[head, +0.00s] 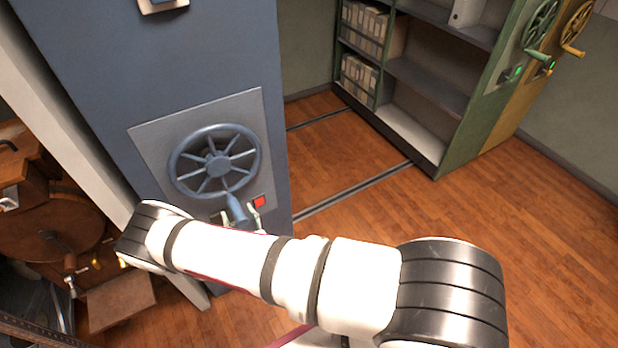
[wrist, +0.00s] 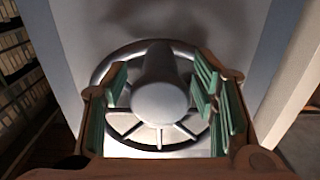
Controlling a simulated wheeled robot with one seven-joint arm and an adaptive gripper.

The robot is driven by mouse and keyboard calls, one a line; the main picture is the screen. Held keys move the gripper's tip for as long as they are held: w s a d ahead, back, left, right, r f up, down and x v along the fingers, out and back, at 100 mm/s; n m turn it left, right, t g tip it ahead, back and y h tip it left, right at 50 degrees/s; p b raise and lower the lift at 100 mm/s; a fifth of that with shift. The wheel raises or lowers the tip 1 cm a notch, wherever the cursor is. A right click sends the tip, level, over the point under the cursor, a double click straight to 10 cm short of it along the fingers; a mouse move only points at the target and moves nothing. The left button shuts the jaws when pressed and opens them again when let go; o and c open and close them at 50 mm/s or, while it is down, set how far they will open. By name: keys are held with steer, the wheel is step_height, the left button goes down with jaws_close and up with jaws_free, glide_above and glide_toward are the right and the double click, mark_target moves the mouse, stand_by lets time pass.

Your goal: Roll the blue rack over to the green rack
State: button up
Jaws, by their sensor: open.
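The blue rack (head: 90,60) stands at the left in the head view. Its end panel carries a spoked blue handwheel (head: 215,160) with a crank knob (head: 235,208) at its lower right. The green rack (head: 478,110) stands at the right, with open shelves and a green handwheel (head: 540,22). A gap of bare floor lies between the two. My gripper (head: 241,216) is open at the crank knob. In the wrist view its green-padded fingers (wrist: 161,82) stand on either side of the rounded knob (wrist: 160,102). I cannot tell whether they touch it.
Two floor rails (head: 355,190) run from the blue rack to the green one; the floor between is clear. A red light (head: 259,202) sits beside the wheel. A yellow rack (head: 520,85) adjoins the green one. Brown wooden furniture (head: 50,225) stands at the left.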

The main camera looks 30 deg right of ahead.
steer(key=shift+w+f+b, duration=0.15)
steer(key=shift+w+b, duration=0.15)
steer(key=shift+w, duration=0.45)
steer(key=shift+s, duration=0.2)
steer(key=shift+w, duration=0.55)
jaws_close()
